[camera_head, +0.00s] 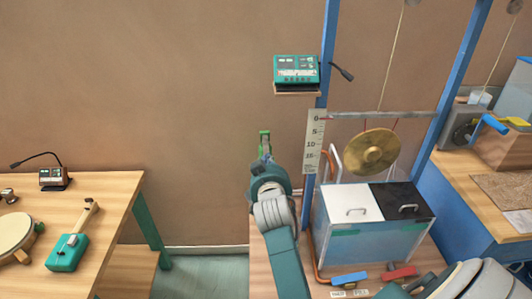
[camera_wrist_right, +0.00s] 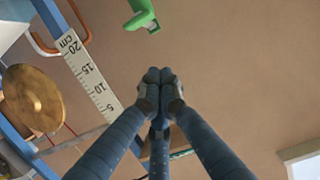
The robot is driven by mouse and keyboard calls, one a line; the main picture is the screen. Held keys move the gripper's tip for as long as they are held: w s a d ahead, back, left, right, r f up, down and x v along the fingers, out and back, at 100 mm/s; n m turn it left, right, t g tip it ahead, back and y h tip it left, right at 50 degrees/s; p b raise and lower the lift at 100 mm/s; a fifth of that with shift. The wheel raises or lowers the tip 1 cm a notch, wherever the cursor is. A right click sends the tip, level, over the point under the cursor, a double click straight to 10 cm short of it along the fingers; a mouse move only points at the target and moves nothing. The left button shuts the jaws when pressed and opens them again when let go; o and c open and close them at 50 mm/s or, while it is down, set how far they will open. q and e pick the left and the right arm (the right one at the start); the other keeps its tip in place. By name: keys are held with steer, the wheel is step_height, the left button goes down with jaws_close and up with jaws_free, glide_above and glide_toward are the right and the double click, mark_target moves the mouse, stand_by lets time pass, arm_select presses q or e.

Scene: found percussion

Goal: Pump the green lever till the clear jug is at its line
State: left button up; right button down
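A green lever (camera_head: 265,136) stands upright against the wall, left of the ruler, in the head view. Its green end also shows at the top of the right wrist view (camera_wrist_right: 142,15). My right gripper (camera_head: 267,163) is just in front of and below the lever in the head view, and my wrist hides the lever's lower part. In the right wrist view the right gripper (camera_wrist_right: 160,76) has its fingertips together with nothing between them, and a gap separates them from the green piece. My left gripper is out of view. I cannot pick out the clear jug or its line for sure.
A ruler (camera_head: 314,140), a blue frame (camera_head: 327,45) and a hanging gong (camera_head: 370,152) stand right of my gripper. Below is a glass tank (camera_head: 365,245) with a blue lever (camera_head: 350,278) and a red lever (camera_head: 400,272). A table (camera_head: 110,190) with instruments is left.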

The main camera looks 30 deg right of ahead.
steer(key=p+x, duration=0.2)
steer(key=x, duration=0.8)
steer(key=shift+d+r+p, duration=0.1)
steer(key=shift+p, duration=0.2)
step_height(320, 180, down, 3)
steer(key=shift+r, duration=0.1)
steer(key=shift+f, duration=0.75)
